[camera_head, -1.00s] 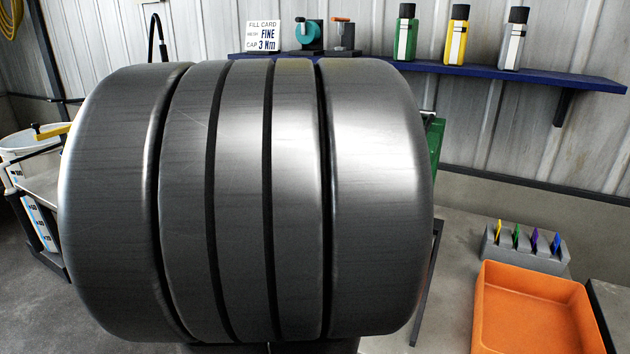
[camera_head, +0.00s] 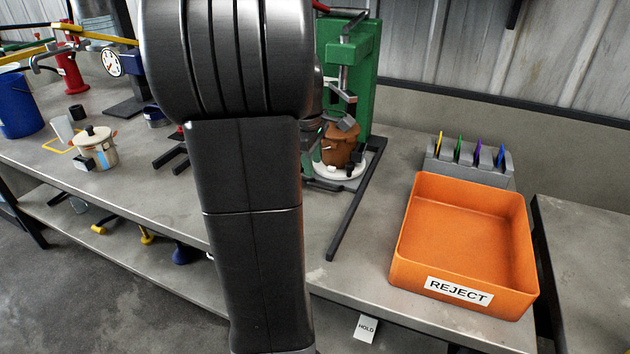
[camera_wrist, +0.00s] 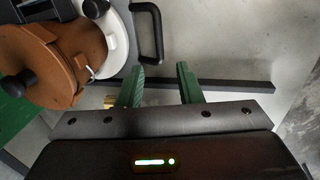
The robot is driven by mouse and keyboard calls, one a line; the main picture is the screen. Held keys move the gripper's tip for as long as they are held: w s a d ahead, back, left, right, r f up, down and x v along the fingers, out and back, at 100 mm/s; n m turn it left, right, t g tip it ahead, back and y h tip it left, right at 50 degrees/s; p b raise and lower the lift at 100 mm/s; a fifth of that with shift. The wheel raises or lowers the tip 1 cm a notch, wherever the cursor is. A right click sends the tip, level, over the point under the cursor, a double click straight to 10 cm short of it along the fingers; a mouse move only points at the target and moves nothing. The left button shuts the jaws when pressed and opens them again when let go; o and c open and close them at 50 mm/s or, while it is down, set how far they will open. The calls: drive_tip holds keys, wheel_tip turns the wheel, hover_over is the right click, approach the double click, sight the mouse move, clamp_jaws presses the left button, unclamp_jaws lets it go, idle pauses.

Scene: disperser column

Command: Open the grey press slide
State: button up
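The green press (camera_head: 352,75) stands on the bench, partly behind my arm in the head view. A brown lidded pot (camera_head: 342,146) sits in it on a pale round plate (camera_head: 341,183). The wrist view shows the pot (camera_wrist: 70,45), part of the pale plate (camera_wrist: 118,42) and a black loop handle (camera_wrist: 149,34) beside it. I cannot tell for sure which part is the grey slide. My gripper (camera_wrist: 161,78) is open and empty in the wrist view, its green fingers below the handle and apart from it. In the head view my arm hides the fingers.
A dark rail (camera_head: 352,208) runs along the bench by the press. An orange REJECT tray (camera_head: 463,237) stands to the right, with a grey holder of coloured tabs (camera_head: 469,163) behind it. A cream pot (camera_head: 96,148) stands left. Bare bench lies between rail and tray.

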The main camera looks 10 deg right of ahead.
sight(314, 186)
drive_tip(key=f, duration=0.4)
drive_tip(key=w+f+b, duration=0.1)
drive_tip(key=f, duration=0.1)
drive_tip(key=shift+d, duration=0.35)
drive_tip(key=shift+c, duration=0.4)
clamp_jaws()
